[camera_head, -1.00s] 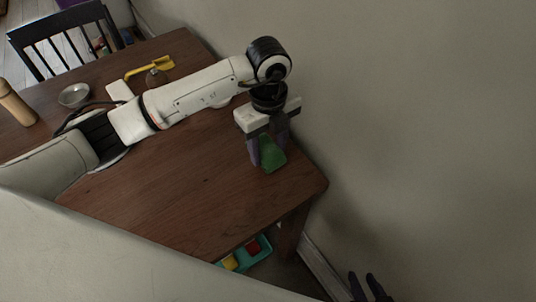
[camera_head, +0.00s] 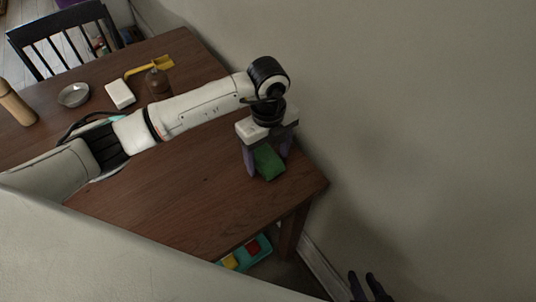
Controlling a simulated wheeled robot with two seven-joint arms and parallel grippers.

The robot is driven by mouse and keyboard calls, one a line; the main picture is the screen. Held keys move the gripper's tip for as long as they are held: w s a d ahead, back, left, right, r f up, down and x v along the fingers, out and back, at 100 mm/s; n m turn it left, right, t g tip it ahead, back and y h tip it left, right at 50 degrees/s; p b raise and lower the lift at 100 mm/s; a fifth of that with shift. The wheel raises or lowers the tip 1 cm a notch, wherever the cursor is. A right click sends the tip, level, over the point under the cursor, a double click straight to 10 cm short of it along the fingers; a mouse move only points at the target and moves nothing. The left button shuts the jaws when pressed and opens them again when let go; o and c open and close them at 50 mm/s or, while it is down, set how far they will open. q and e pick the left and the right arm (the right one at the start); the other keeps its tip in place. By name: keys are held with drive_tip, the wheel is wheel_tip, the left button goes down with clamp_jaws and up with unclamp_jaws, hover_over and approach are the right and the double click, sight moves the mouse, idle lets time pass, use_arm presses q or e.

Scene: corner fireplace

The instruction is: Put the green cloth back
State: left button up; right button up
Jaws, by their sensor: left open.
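The green cloth (camera_head: 268,163) is a small folded bundle near the right end of the wooden table (camera_head: 190,205), close to the wall. My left gripper (camera_head: 266,166) is above the table there, pointing down and open, with its fingers on either side of the cloth. Whether the fingers touch the cloth cannot be told. My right gripper (camera_head: 370,287) shows only as two dark fingertips at the bottom edge, with a gap between them and nothing visible in it.
A teal tray (camera_head: 263,243) with coloured pieces sits below the table edge. A wall closes off the right.

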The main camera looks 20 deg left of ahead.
sight(268, 157)
use_arm(q)
wheel_tip(268, 157, up, 12)
drive_tip(key=shift+r+b, duration=0.2)
drive_tip(key=shift+b, duration=0.15)
idle(0.5)
